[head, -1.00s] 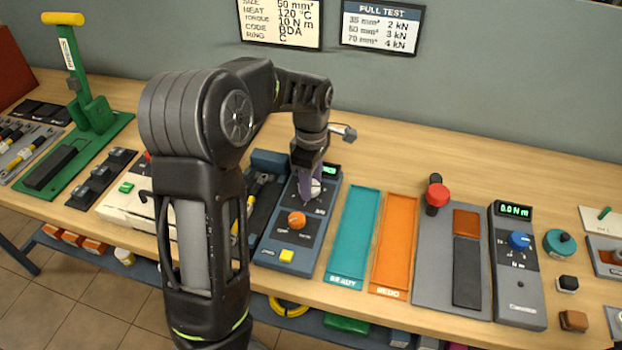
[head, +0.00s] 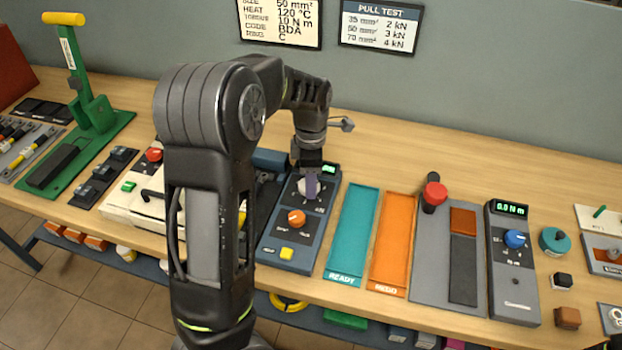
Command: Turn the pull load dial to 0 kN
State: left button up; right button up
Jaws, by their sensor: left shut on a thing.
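The pull load dial (head: 305,189) is a pale round knob on the upper part of a dark blue tester (head: 290,250), partly hidden by my gripper. My left gripper (head: 311,188) points down over the tester and is shut on the dial. The tester's green display (head: 329,169) is partly covered and its reading cannot be made out. An orange knob (head: 296,218) and a yellow button (head: 286,253) sit lower on the same panel. My right gripper is not in view.
A teal READY tray (head: 337,278) and an orange REDO tray (head: 390,288) lie right of the tester. A grey meter with a blue knob (head: 515,239) stands further right. A white device with a red button (head: 154,155) lies left, partly behind my arm.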

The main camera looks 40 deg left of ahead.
pick_arm(q)
jog(key=o, duration=1.4)
jog(key=shift+c, duration=0.2)
jog(key=shift+r, duration=0.1)
notch_tip(320, 180, up, 8)
jog(key=shift+f+b, duration=0.2)
jog(key=shift+b, duration=0.2)
